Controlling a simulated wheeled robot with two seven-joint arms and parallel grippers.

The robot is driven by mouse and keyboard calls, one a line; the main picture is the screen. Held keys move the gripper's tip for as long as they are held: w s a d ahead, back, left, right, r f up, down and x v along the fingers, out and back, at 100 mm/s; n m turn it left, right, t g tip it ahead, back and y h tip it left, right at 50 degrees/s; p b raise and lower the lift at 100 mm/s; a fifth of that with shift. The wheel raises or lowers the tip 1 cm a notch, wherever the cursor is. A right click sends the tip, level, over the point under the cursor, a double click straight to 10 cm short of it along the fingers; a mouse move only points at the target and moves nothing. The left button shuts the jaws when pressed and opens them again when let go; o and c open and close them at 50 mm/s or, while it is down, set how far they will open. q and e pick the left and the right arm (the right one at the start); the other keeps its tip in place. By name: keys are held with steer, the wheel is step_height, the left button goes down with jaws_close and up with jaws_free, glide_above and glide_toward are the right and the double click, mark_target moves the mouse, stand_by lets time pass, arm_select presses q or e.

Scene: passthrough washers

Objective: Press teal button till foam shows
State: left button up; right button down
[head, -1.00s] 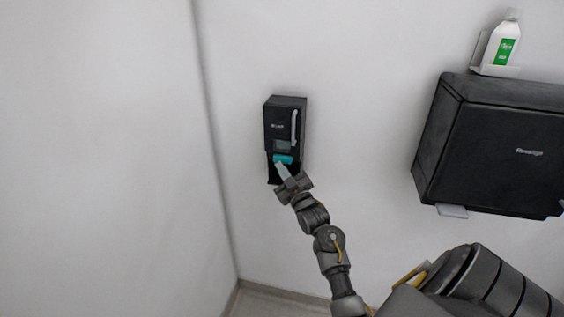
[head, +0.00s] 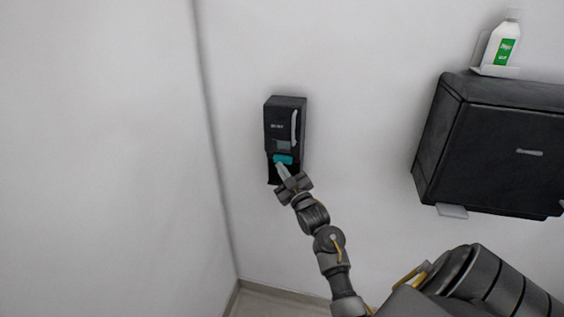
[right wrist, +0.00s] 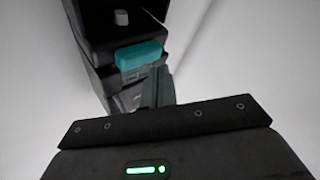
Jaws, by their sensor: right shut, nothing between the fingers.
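The black soap dispenser (head: 285,128) hangs on the white wall, left of centre in the head view. Its teal button (head: 283,159) is low on its front and also shows in the right wrist view (right wrist: 139,55). My right gripper (head: 281,168) is shut and empty, its fingertips just below the button in the head view. In the right wrist view the closed fingers (right wrist: 157,85) stand close to the button's lower right. I cannot tell whether they touch it. The fingers and hand hide part of the space under the button. My left gripper is not in view.
A large black wall unit (head: 492,145) hangs to the right. A white bottle with a green label (head: 503,45) stands on a small shelf above it. A wall corner runs down left of the dispenser. The wall between dispenser and large unit is bare.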

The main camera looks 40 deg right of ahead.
steer(key=shift+w+d, duration=0.1)
steer(key=shift+d, duration=0.05)
stand_by(0.6)
steer(key=shift+w+d, duration=0.2)
steer(key=shift+d, duration=0.05)
steer(key=shift+w+d+b, duration=0.4)
steer(key=shift+d+b, duration=0.05)
steer(key=shift+d, duration=0.2)
stand_by(1.1)
steer(key=shift+a+r, duration=0.1)
steer(key=shift+a, duration=0.05)
steer(key=shift+s+a+p, duration=0.6)
steer(key=shift+s+a, duration=0.1)
steer(key=shift+a, duration=0.15)
steer(key=s+a, duration=0.1)
steer(key=s+a+p, duration=0.1)
steer(key=a+p, duration=0.1)
steer(key=a, duration=0.1)
steer(key=shift+s+a, duration=0.1)
steer(key=shift+s, duration=0.3)
